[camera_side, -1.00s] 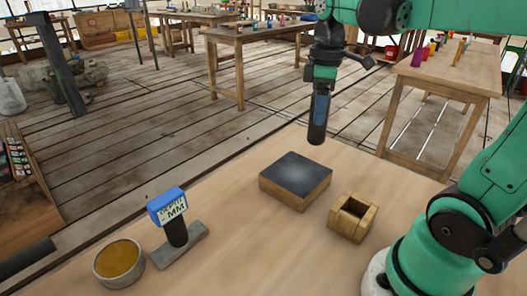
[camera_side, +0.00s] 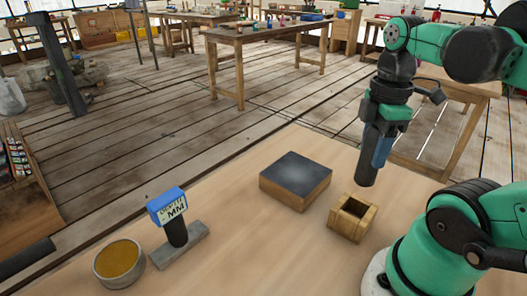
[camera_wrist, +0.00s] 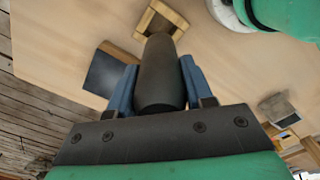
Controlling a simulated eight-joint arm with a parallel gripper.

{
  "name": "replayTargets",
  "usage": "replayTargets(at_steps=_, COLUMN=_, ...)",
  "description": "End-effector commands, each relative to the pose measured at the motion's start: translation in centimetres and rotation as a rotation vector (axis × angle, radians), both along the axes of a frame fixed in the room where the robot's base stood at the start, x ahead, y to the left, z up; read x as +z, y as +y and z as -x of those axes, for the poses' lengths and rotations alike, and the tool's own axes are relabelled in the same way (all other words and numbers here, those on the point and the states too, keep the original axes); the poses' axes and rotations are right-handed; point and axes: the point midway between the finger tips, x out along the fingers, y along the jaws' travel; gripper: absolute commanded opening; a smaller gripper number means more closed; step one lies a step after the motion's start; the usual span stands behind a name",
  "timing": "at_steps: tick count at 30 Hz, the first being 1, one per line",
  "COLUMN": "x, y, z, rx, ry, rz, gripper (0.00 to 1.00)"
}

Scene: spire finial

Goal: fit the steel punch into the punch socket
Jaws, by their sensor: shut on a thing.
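The steel punch is a dark cylinder (camera_side: 368,172), held upright by my gripper (camera_side: 378,150) above the table. In the wrist view the punch (camera_wrist: 160,75) lies between the two blue fingers of my gripper (camera_wrist: 158,92), which are shut on it. The punch socket is a small wooden block (camera_side: 352,217) with a square opening in its top. The lower end of the punch is above the socket and apart from it; the side view shows it a little right of the opening. In the wrist view the socket (camera_wrist: 172,16) shows just beyond the punch tip, partly hidden by it.
A wooden block with a dark top (camera_side: 295,180) stands left of the socket. A depth gauge with a blue head (camera_side: 168,205) and a round bowl with yellow contents (camera_side: 119,262) stand at the front left. The table between is clear.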

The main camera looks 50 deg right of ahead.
Motion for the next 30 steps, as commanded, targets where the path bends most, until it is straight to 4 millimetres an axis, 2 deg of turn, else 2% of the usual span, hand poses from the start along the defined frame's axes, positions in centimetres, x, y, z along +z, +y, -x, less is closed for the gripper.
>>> replayTargets(at_steps=3, x=-2.6, y=0.0, z=0.0, rx=0.0, ry=0.0, rz=0.0, gripper=0.0)
replayTargets(at_steps=7, x=-4.6, y=0.0, z=0.0, rx=0.0, ry=0.0, rz=0.0, gripper=0.0)
replayTargets(at_steps=16, x=-6.4, y=0.0, z=-0.1, rx=-0.001, ry=0.0, rz=0.0, gripper=0.0)
replayTargets(at_steps=24, x=-9.0, y=-0.1, z=-0.1, rx=-0.001, ry=0.0, rz=0.001, gripper=0.0)
replayTargets(at_steps=30, x=-9.8, y=0.0, z=0.0, rx=-0.001, ry=0.0, rz=0.001, gripper=0.0)
